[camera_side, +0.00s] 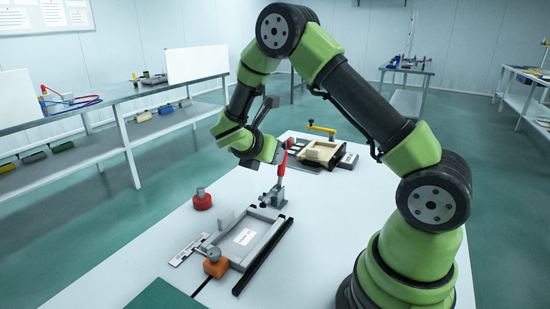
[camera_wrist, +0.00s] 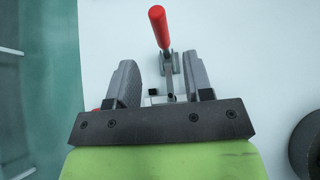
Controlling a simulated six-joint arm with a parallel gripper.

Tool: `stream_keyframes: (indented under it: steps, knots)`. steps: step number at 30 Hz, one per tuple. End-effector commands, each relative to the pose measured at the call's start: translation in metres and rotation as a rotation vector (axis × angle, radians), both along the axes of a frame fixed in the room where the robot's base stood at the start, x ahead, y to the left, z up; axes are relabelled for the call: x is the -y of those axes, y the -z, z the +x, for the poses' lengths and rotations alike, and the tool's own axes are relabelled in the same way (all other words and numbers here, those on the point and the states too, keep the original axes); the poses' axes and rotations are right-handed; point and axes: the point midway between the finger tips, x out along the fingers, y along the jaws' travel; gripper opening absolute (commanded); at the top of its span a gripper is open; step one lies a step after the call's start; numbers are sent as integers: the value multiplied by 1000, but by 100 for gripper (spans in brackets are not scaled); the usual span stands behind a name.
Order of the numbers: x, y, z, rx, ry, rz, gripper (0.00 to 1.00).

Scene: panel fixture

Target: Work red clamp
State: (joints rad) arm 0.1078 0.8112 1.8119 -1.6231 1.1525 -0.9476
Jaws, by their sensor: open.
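The red clamp has a red handle (camera_side: 282,161) standing nearly upright over a grey metal base (camera_side: 273,197), at the far end of the panel fixture (camera_side: 262,250). In the wrist view the red handle (camera_wrist: 158,27) reaches up past the fingertips, with its metal lever below it between the fingers. My gripper (camera_wrist: 160,60) is open, with one grey finger on each side of the lever and a visible gap to both. In the side view my gripper (camera_side: 279,152) is beside the handle, and its fingers are partly hidden.
A red round knob (camera_side: 202,200) stands left of the fixture, and an orange block with a knob (camera_side: 215,265) sits at its near left corner. Behind is a second fixture with a beige block (camera_side: 320,152) and a yellow-handled clamp (camera_side: 320,129).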

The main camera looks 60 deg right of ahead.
Motion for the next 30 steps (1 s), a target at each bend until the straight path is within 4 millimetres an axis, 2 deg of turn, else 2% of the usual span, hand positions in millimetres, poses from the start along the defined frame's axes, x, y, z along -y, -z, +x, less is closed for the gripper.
stream_keyframes:
  steps: [5, 14, 17, 21, 25, 30]
  knots:
    - [-7, -5, 0, 0, 0, 0, 47]
    - [-4, -6, -2, -8, 14, 15, 47]
    - [6, -10, -6, -38, 59, 83, 47]
    - [26, -20, -11, -71, 104, 272, 47]
    - [39, -32, -8, -48, 77, 434, 47]
    - [49, -44, -1, -3, 15, 536, 47]
